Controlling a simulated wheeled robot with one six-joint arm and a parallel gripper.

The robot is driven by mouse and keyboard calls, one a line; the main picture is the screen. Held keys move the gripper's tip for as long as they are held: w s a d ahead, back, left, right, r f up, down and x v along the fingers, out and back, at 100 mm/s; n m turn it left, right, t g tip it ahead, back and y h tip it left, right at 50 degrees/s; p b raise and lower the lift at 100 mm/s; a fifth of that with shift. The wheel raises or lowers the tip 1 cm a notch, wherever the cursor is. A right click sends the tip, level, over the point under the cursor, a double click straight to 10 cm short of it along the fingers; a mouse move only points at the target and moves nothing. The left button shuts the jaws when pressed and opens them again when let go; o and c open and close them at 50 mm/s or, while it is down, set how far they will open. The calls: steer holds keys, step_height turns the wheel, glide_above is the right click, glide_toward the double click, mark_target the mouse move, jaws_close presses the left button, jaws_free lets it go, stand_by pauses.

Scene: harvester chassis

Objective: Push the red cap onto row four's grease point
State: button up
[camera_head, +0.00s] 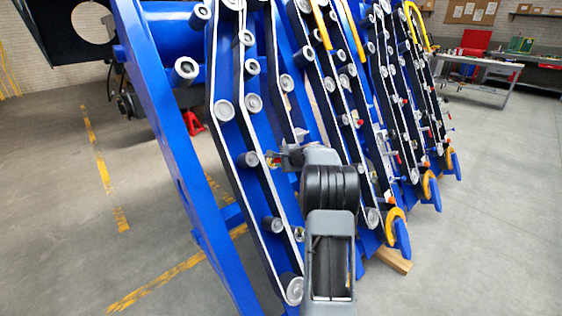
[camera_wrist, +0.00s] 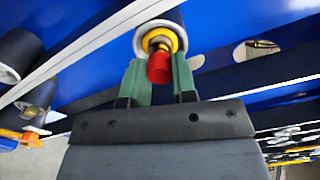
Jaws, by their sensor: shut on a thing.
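In the wrist view, a small red cap (camera_wrist: 160,68) sits between the green fingers of my gripper (camera_wrist: 160,78), which is shut on it. Directly beyond the cap is a brass fitting with a yellow ring (camera_wrist: 160,42), in front of a pale round roller end (camera_wrist: 148,54). The cap overlaps the fitting in the picture; I cannot tell whether they touch. In the head view, my gripper (camera_head: 280,158) is among the belts of the blue chassis (camera_head: 165,150), and my own arm hides part of that area. The row number cannot be read.
Belts and grey rollers (camera_head: 224,110) run close on both sides of my arm. Yellow-orange hooks (camera_head: 397,222) stick out at the lower right. A wooden block (camera_head: 393,260) lies under the chassis. A workbench (camera_head: 480,66) stands at the far right; open floor lies before it.

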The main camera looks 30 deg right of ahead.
steer(key=shift+w+f, duration=0.3)
steer(key=shift+w, duration=0.15)
steer(key=o, duration=1)
steer(key=shift+c, duration=0.2)
steer(key=shift+r, duration=0.1)
steer(key=v, duration=1.3)
steer(key=shift+s, duration=0.4)
steer(key=shift+r, duration=0.1)
